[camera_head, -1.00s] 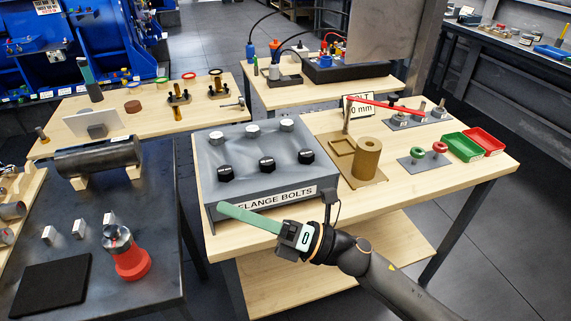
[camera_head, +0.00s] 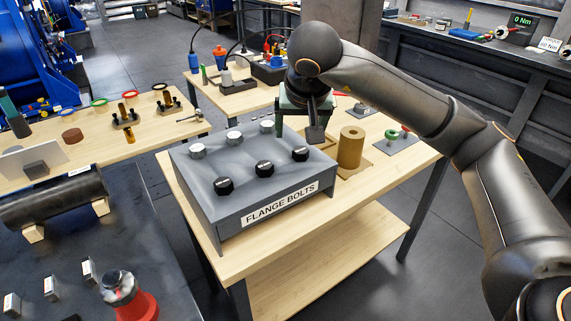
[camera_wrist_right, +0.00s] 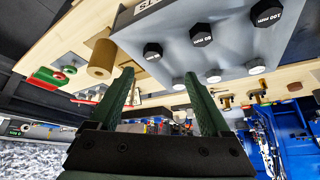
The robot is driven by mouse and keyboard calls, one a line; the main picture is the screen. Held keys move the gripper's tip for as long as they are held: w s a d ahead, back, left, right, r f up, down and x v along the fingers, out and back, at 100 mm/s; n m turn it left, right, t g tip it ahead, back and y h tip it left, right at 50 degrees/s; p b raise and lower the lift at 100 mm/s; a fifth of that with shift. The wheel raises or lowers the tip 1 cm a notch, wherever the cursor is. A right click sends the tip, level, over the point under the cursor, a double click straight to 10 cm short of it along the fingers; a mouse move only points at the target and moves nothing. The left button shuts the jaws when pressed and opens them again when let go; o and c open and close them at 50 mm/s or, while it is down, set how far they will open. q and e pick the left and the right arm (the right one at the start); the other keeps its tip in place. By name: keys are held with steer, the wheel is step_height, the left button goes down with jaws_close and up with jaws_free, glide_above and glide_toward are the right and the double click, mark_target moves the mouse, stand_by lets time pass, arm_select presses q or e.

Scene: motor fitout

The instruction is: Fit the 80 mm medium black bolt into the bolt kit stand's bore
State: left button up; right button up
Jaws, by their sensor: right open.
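The 80 mm black bolt (camera_head: 264,168) stands head up in the front row of the grey flange bolts box, between two other black bolts; in the right wrist view, which is upside down, its labelled head (camera_wrist_right: 201,35) is the middle one. The tan cylinder on a board (camera_head: 352,147), apparently the bolt kit stand, is right of the box; its cylinder also shows in the wrist view (camera_wrist_right: 101,58). My right gripper (camera_head: 303,120) is open and empty, above the table behind the box's right end. Its green fingers (camera_wrist_right: 160,75) are apart. My left gripper is not in view.
The grey box (camera_head: 285,212) also carries a back row of silver bolts (camera_head: 234,137). My right arm hides the table's back right. The table's front edge strip is clear.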

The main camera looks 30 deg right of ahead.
mark_target(301, 151)
steer(key=x, duration=0.4)
steer(key=d+x, duration=0.1)
steer(key=x, duration=0.7)
steer(key=shift+w+d+r, duration=0.1)
steer(key=shift+d+r, duration=0.15)
steer(key=shift+d, duration=0.05)
jaws_close()
steer(key=shift+r, duration=0.1)
stand_by(0.3)
